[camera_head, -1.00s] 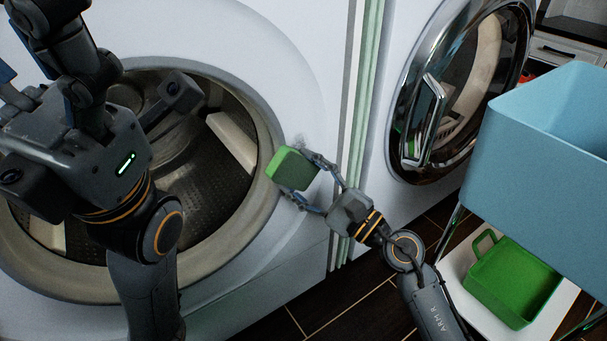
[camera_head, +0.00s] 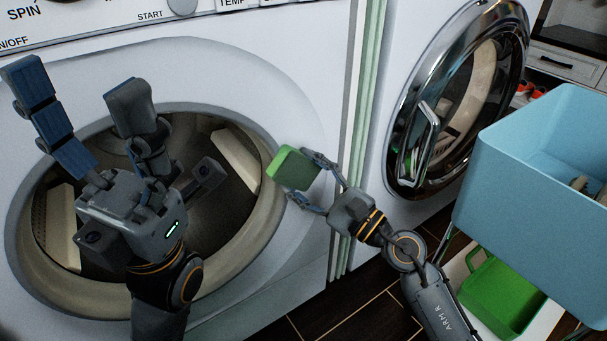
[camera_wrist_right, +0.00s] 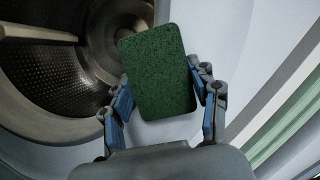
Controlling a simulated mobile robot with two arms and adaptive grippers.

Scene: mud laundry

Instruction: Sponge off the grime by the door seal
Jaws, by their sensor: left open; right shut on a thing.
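A green sponge (camera_head: 292,168) is held between the fingers of my right gripper (camera_head: 309,181), against or just in front of the white washer front. It is right of the grey-beige seal ring (camera_head: 232,258) of the open drum. In the right wrist view the sponge (camera_wrist_right: 157,72) sits between both blue-padded fingers, its dark green face toward the camera. I see no clear grime mark now; the sponge covers part of the panel by the seal, and contact cannot be told. My left gripper (camera_head: 82,92) is open and empty, fingers spread in front of the drum opening's left side.
A second machine with a chrome round door (camera_head: 421,125) stands right of the first. A blue bin (camera_head: 535,190) and a green basket (camera_head: 492,295) are at the right. Dark tiled floor (camera_head: 365,315) is free between them and the washer.

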